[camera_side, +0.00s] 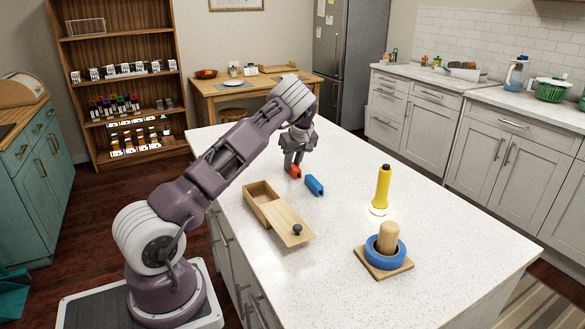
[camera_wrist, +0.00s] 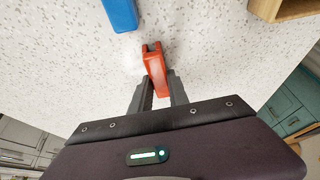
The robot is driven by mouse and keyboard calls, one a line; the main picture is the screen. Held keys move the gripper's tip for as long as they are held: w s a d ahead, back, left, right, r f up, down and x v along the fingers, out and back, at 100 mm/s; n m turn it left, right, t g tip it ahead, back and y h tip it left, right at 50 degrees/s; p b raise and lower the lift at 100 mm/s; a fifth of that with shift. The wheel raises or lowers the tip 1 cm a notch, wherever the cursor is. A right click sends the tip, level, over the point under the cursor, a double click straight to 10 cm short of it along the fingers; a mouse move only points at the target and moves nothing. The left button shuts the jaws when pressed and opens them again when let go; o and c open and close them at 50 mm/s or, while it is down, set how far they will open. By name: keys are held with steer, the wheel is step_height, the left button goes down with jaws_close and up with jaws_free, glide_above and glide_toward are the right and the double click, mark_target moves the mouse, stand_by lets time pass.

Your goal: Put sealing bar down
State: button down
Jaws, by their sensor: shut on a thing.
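My gripper (camera_side: 292,163) is shut on a small red bar (camera_side: 295,172), taken to be the sealing bar, and points down over the white speckled counter (camera_side: 340,240). In the wrist view the red bar (camera_wrist: 155,72) sits between the two grey fingers (camera_wrist: 158,90) and sticks out past their tips. The bar is at or just above the counter; I cannot tell if it touches. A blue bar (camera_side: 314,186) of similar shape lies on the counter just right of it, apart from it. The blue bar also shows in the wrist view (camera_wrist: 120,14).
A wooden box (camera_side: 258,195) with a partly slid lid (camera_side: 292,232) and dark knob stands nearer my base. A yellow torch-like cylinder (camera_side: 382,187) stands upright at the right. A blue tape roll (camera_side: 371,254) sits around a wooden peg. The counter between these is clear.

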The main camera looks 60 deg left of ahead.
step_height(320, 180, up, 10)
steer(key=r, duration=0.1)
glide_above(259, 198)
steer(key=d, duration=0.1)
steer(key=f, duration=0.6)
steer(key=d+f, duration=0.1)
steer(key=f, duration=0.2)
steer(key=shift+s+f, duration=0.1)
steer(key=shift+f, duration=0.55)
steer(key=shift+f, duration=0.15)
steer(key=c, duration=1.5)
jaws_free()
steer(key=shift+c, duration=0.2)
